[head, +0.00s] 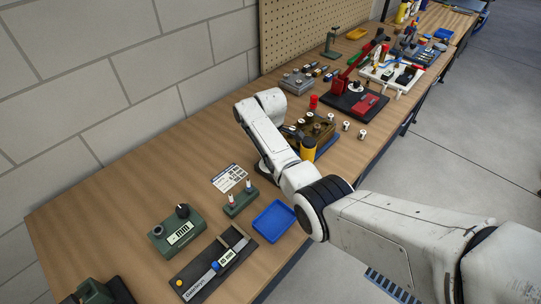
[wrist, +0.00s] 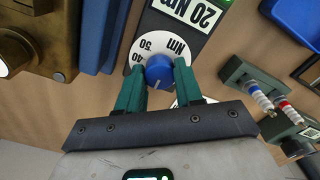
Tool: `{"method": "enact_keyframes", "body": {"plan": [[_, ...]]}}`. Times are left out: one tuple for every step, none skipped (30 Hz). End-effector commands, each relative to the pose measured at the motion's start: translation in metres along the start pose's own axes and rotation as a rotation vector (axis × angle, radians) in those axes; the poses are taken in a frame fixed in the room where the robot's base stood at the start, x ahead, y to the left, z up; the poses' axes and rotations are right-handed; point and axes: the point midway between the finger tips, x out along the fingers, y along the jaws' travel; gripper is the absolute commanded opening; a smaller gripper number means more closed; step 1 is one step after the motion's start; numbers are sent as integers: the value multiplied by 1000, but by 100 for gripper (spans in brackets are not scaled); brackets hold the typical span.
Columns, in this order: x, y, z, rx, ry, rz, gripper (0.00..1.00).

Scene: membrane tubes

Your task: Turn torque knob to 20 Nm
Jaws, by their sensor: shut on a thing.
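In the wrist view, the blue torque knob (wrist: 159,68) sits on a round white dial (wrist: 177,46) marked 40, 50 and Nm, upside down. A pale mark shows on the knob's lower side. The lower part of the dial is hidden by my gripper. A label reading 20 Nm (wrist: 200,12) is on the dark panel beyond it. My gripper (wrist: 161,72) is shut on the knob, one green finger on each side. In the head view the knob and my fingers are hidden behind my arm.
Left of the knob in the wrist view are a blue strip (wrist: 97,35) and a brass-coloured block (wrist: 28,50). At right is a green holder (wrist: 236,73) with two small tubes. A blue tray (head: 274,222) and a green meter box (head: 178,236) stand on the bench in the head view.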

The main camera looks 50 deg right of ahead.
Motion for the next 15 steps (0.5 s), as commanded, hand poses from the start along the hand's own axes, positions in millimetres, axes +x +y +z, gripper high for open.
{"method": "enact_keyframes", "body": {"plan": [[-2, 1, -2, -4, 5, 6, 5], [-2, 1, -2, -4, 5, 6, 5], [-2, 1, -2, -4, 4, 6, 5], [-2, 2, -2, -4, 4, 6, 5], [-2, 1, -2, -4, 4, 6, 5], [-2, 1, -2, -3, 4, 6, 5], [-2, 2, -2, -3, 4, 6, 5], [-2, 2, -2, -3, 4, 6, 5], [-2, 2, -2, -3, 4, 6, 5], [-2, 2, -2, -3, 4, 6, 37], [-2, 1, -2, -3, 4, 6, 40], [-2, 1, -2, -3, 4, 5, 44], [-2, 1, -2, -3, 3, 5, 47], [-2, 1, -2, -2, 3, 4, 50], [-2, 1, -1, -2, 2, 4, 54]]}}
